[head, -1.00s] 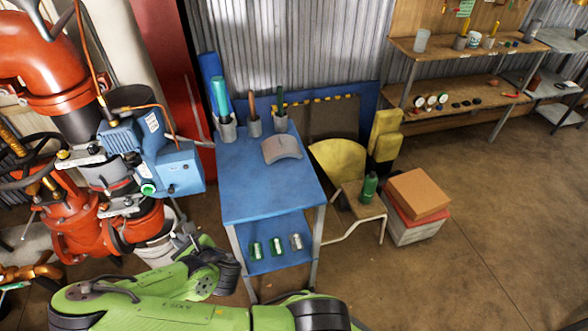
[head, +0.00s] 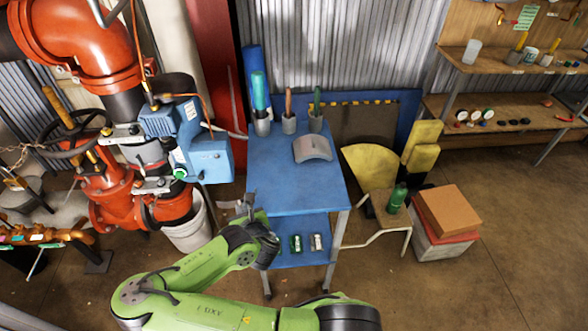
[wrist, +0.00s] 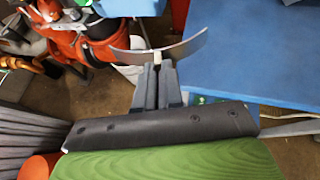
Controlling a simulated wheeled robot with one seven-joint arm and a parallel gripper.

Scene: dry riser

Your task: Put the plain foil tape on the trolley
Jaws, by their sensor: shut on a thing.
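My gripper (wrist: 157,78) is shut on a thin, curved silver-grey piece (wrist: 186,50), with a small pale part between the fingertips. I cannot tell whether this piece is the plain foil tape. In the head view my gripper (head: 248,203) is beside the left edge of the blue trolley (head: 285,190), and the grey piece (head: 228,204) sticks out to its left. The trolley's top also shows to the right in the wrist view (wrist: 255,50).
A curved grey piece (head: 312,148) lies on the trolley top, with several holders (head: 289,123) at the back. The front of the top is clear. Red pipework with a blue box (head: 205,160) is left. A stool with a green bottle (head: 397,197) and stacked boxes (head: 447,212) are right.

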